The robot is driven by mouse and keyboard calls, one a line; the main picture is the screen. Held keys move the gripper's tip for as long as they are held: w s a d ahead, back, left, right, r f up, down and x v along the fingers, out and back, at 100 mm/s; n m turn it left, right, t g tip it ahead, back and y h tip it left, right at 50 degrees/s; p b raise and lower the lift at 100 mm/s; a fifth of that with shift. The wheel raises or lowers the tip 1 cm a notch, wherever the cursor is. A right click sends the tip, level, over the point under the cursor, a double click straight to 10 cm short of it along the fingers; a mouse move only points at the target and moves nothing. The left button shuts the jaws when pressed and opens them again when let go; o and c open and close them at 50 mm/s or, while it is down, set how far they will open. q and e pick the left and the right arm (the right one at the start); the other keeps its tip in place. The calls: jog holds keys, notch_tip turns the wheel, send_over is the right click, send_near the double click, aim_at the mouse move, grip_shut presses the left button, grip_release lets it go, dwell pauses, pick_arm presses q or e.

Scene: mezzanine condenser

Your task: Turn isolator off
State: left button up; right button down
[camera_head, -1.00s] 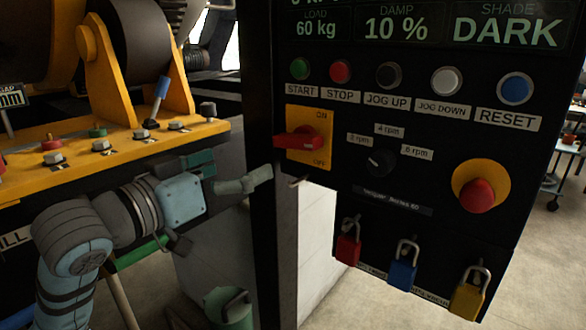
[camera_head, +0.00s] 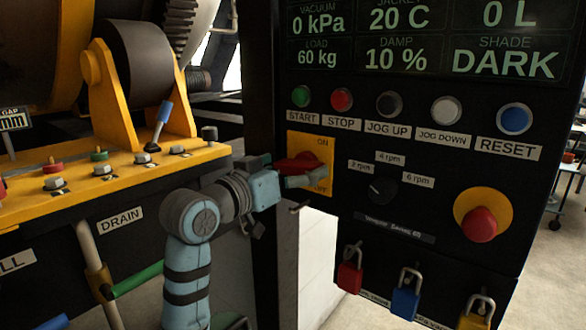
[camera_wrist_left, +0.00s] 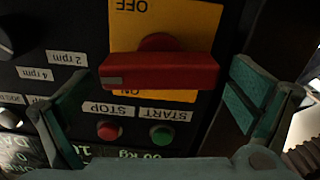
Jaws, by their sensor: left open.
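The isolator is a red bar handle (camera_head: 296,163) on a yellow plate (camera_head: 325,147), with ON above and OFF below. The handle lies roughly level across the plate. My left gripper (camera_head: 293,172) is in front of it, reaching in from the left, and partly covers the plate's lower left. The left wrist view is upside down. There the red handle (camera_wrist_left: 160,72) lies between the two spread fingers of my left gripper (camera_wrist_left: 160,80), with a gap on each side. The yellow plate (camera_wrist_left: 180,20) shows behind. My right gripper is not in view.
Buttons sit above the isolator, including a green start (camera_head: 301,96) and red stop (camera_head: 341,99). A speed knob (camera_head: 381,191) is to the right, and a red emergency button (camera_head: 479,224) is farther right. Padlocks (camera_head: 405,298) hang below. Yellow machinery (camera_head: 120,182) stands left.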

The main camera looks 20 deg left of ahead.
pick_arm(q)
jog(key=c, duration=1.1)
jog(key=shift+r+m+p, duration=0.1)
jog(key=shift+m+p, duration=0.95)
jog(key=shift+m, duration=0.05)
jog(key=m+p, duration=0.1)
jog(key=m, duration=0.1)
jog(key=shift+d+m+p, duration=0.1)
jog(key=shift+m+p, duration=0.2)
jog(key=shift+p, duration=0.1)
jog(key=m+p, duration=0.1)
jog(key=m, duration=0.1)
jog(key=shift+m, duration=0.3)
jog(key=shift+m+p, duration=0.7)
jog(key=shift+m, duration=0.8)
jog(key=shift+f, duration=0.2)
